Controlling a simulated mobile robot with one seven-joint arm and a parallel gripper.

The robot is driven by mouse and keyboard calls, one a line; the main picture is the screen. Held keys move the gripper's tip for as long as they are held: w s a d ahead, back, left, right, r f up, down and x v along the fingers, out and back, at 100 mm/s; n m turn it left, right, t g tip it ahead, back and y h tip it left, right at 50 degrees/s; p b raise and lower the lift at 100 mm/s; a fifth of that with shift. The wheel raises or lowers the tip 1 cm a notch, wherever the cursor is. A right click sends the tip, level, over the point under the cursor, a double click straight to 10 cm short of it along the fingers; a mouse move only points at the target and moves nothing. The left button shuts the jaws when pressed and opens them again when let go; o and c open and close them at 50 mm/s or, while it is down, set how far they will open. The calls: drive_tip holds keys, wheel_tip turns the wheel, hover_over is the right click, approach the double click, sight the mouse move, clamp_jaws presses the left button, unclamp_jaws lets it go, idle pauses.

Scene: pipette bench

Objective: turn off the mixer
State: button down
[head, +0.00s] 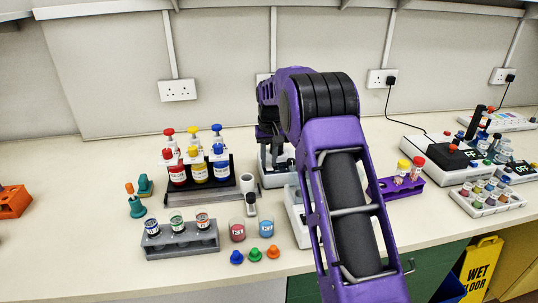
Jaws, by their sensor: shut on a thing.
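My gripper (274,152) is at the back of the bench, partly hidden by my purple arm. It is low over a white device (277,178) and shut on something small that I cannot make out. This white device may be the mixer, but its switch and any label are hidden. Another white device (303,228) is partly covered by my arm in front of it. At the right, a white device (425,147) with a black top carries a partly visible "OFF" label, and a smaller box (519,172) also reads "OFF".
A black rack (197,191) with red, yellow and blue pump bottles stands left of my gripper. A grey rack (181,243) of vials, two beakers and coloured stoppers sit in front. A purple rack (402,189) holds tubes right of my arm.

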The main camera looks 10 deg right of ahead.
drive_tip(key=c, duration=0.7)
unclamp_jaws()
drive_tip(key=r, duration=0.5)
drive_tip(key=s+r, duration=0.1)
drive_tip(key=r, duration=0.5)
drive_tip(key=s+r, duration=0.1)
drive_tip(key=r, duration=0.5)
drive_tip(key=shift+s+r, duration=0.15)
drive_tip(key=shift+a+r, duration=0.1)
